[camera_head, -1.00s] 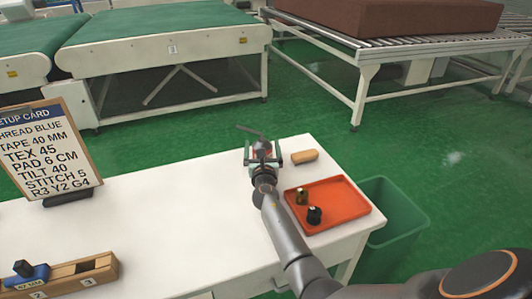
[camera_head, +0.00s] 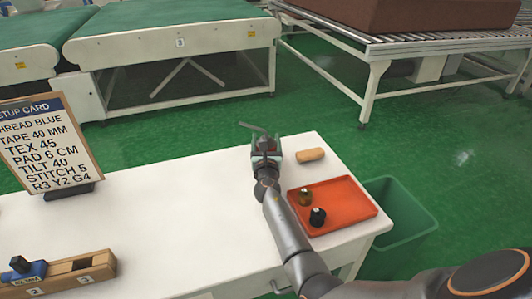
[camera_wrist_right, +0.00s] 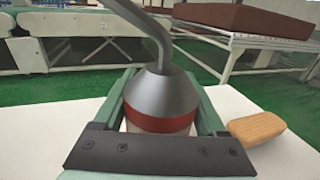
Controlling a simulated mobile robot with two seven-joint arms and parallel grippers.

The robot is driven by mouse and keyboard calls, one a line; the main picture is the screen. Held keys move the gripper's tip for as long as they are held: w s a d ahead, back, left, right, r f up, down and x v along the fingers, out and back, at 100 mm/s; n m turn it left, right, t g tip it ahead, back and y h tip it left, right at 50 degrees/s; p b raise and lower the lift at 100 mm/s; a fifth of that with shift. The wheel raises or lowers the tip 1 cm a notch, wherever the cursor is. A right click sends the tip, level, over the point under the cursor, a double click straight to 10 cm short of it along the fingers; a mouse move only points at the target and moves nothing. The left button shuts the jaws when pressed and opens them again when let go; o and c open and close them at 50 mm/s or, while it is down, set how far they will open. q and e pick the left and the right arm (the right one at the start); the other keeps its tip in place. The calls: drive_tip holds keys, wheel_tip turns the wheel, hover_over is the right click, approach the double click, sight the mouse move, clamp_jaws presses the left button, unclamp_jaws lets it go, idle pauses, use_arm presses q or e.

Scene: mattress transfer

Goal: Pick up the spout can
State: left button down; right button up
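The spout can (camera_wrist_right: 160,98) has a dark grey cone top, a bent spout and a red band. It stands upright between the two fingers of my right gripper (camera_wrist_right: 162,115), which press against its sides in the right wrist view. In the head view, the spout can (camera_head: 264,143) is at the far right part of the white table, mostly hidden by my right gripper (camera_head: 267,156). Whether its base touches the table is hidden. My left gripper is not in view.
A tan block (camera_head: 311,155) lies just right of the can. An orange tray (camera_head: 345,212) with two small spools is nearer, and a green bin (camera_head: 400,235) stands off the table's right edge. A setup card (camera_head: 50,145) and a wooden holder (camera_head: 70,281) are left.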

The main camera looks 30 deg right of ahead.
clamp_jaws()
idle(0.3)
